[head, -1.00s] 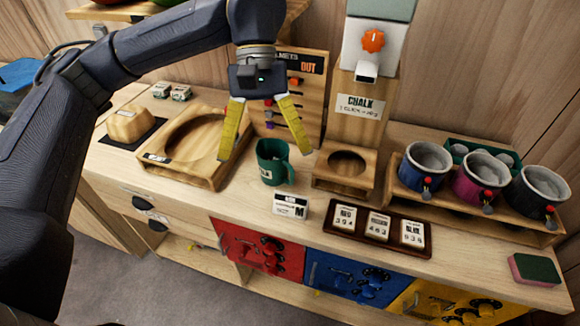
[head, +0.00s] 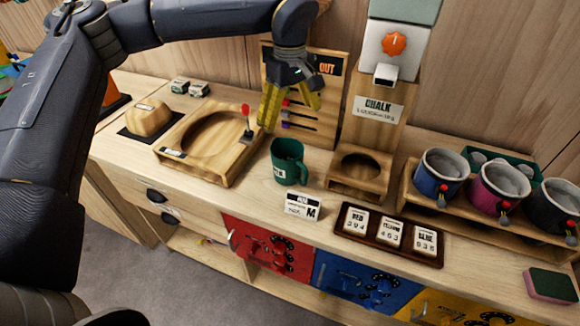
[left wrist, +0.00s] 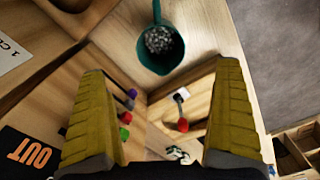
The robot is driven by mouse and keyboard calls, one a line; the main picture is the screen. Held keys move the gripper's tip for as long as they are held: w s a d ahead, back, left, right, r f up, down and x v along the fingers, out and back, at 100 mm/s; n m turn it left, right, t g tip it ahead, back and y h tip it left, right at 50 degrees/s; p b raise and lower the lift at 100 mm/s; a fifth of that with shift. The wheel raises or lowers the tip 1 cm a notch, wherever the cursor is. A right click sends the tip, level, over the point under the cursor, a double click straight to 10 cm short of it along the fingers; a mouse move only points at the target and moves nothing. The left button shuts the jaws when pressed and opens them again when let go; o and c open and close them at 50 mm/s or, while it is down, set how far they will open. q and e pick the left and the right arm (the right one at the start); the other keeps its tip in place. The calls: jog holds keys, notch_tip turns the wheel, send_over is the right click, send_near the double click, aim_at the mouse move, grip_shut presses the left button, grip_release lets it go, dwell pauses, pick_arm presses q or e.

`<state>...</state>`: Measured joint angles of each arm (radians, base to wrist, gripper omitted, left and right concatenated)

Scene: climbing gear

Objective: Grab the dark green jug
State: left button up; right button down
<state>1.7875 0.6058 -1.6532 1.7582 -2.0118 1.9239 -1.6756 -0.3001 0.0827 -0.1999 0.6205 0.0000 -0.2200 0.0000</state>
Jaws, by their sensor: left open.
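The dark green jug (head: 288,162) stands upright on the wooden counter, its handle toward the right in the head view. In the left wrist view the jug (left wrist: 160,50) is seen from above, with grey chunky contents inside. My left gripper (head: 287,118) has yellow fingers pointing down. It is open and empty, above and slightly behind the jug, in front of the slotted board. In the left wrist view its fingers (left wrist: 155,120) are spread wide, and the jug lies beyond them, not between them. My right gripper is in neither view.
A wooden chalk dispenser (head: 378,105) stands right of the jug, a round wooden tray (head: 175,165) left. A white card (head: 303,207) sits in front. A slotted board (head: 325,75) is behind. Blue, magenta and black chalk bags (head: 440,172) stand right; a sponge (head: 550,285) lies far right.

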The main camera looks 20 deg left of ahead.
pick_arm(q)
send_near(290, 153)
jog(key=shift+s+d+f, duration=0.25)
jog(key=shift+s+f, duration=0.55)
jog(key=shift+f, duration=0.1)
jog(key=shift+s+d+f, duration=0.2)
jog(key=shift+s+f, duration=0.6)
jog(key=shift+f, duration=0.1)
jog(key=shift+s+d+f, duration=0.25)
jog(key=shift+s+f, duration=0.55)
jog(key=shift+f, duration=0.1)
jog(key=shift+c, duration=0.6)
jog(key=c, duration=1.4)
jog(key=shift+r, duration=0.1)
